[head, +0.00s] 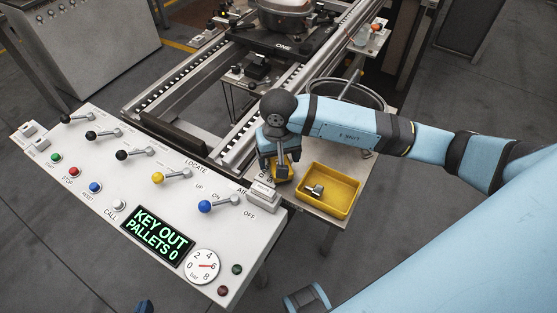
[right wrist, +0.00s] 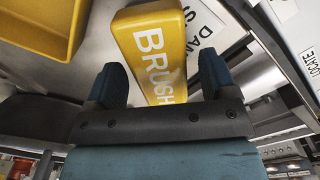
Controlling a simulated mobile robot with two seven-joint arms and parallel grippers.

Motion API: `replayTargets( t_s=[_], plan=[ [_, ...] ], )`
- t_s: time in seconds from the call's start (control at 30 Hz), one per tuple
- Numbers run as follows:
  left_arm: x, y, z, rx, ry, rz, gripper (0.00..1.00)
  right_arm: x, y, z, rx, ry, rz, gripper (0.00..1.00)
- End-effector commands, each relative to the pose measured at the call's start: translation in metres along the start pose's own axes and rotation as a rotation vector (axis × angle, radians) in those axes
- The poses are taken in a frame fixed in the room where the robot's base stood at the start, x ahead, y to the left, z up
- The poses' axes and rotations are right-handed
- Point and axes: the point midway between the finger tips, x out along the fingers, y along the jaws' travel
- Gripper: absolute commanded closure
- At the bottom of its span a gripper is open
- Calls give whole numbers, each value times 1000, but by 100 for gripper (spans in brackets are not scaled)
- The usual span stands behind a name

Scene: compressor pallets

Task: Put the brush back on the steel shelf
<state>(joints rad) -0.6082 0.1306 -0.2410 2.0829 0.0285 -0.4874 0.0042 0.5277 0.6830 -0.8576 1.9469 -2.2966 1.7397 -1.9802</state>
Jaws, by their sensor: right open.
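The brush (right wrist: 150,40) shows in the right wrist view as a yellow block lettered BRUSH. In the head view a bit of its yellow (head: 284,179) shows beneath my right gripper (head: 276,172), which hides most of it. My right gripper is open, its two dark blue fingers (right wrist: 163,85) on either side of the block's near end; I cannot tell whether they touch it. The steel shelf (head: 327,214) is the pale metal top beside the control panel, under the block. Of my left gripper only a blue tip (head: 145,307) shows at the bottom edge.
A yellow tray (head: 350,205) with a small metal part (head: 315,191) stands on the shelf, right of the gripper. The control panel (head: 105,185) with levers and a KEY OUT display is to the left. A wire-rimmed bin (head: 379,100) and conveyor rails (head: 230,140) lie behind.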

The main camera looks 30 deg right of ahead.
Motion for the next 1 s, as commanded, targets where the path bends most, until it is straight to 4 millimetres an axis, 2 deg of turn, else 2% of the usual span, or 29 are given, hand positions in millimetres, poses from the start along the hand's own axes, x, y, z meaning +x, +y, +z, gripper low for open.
replayTargets(
  t_s=[0.03,0.2,0.43,0.6,1.0],
  plan=[
    [0,0,2,0,-4,0,100,-13,0,-2,0,6,0,21],
    [0,0,2,-2,-5,-1,100,-51,0,-1,-1,6,0,21],
    [0,1,0,-9,-1,-1,100,-88,0,-1,1,2,0,21],
    [0,2,-2,-14,2,-1,100,-98,0,0,0,0,0,21],
    [0,2,-2,-12,2,-2,100,-99,0,0,1,-1,0,21]
  ],
)
